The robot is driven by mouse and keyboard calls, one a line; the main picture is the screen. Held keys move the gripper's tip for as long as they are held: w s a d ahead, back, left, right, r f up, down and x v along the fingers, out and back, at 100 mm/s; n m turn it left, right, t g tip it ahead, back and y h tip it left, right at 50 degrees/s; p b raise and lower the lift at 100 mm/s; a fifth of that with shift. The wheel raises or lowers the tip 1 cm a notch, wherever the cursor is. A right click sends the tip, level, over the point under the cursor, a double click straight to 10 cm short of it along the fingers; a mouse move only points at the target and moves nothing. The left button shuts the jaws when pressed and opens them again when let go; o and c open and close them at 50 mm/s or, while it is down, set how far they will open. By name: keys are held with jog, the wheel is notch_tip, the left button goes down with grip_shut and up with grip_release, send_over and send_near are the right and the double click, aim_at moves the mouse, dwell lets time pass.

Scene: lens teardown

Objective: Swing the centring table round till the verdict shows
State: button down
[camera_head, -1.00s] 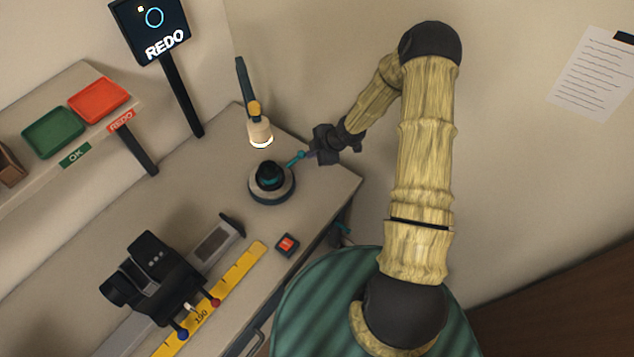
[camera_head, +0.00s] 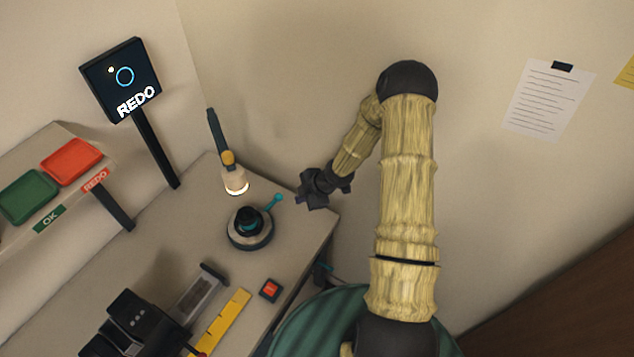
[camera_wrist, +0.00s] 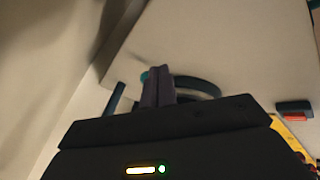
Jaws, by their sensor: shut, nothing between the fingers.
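A lamp (camera_head: 228,158) glows just behind the centring table. Red (camera_head: 71,161) and green (camera_head: 29,197) trays sit on a shelf at left.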

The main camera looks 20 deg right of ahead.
jog(key=d+r+p, duration=0.4)
jog(key=d+r, duration=0.1)
jog(key=r, duration=0.3)
jog(key=shift+s+d, duration=0.15)
jog(key=shift+s, duration=0.1)
dwell(0.4)
jog(key=s+a+r+m+g+h, duration=0.1)
jog(key=s+a+r+m+h, duration=0.1)
jog(key=s+r+m, duration=0.7)
jog(key=s+a+r+m+h, duration=0.3)
jog(key=s+r+m, duration=0.6)
jog(key=r, duration=0.3)
jog(key=shift+s+r+m+g, duration=0.15)
jog(key=shift+s+m+g, duration=0.2)
jog(key=shift+s, duration=0.55)
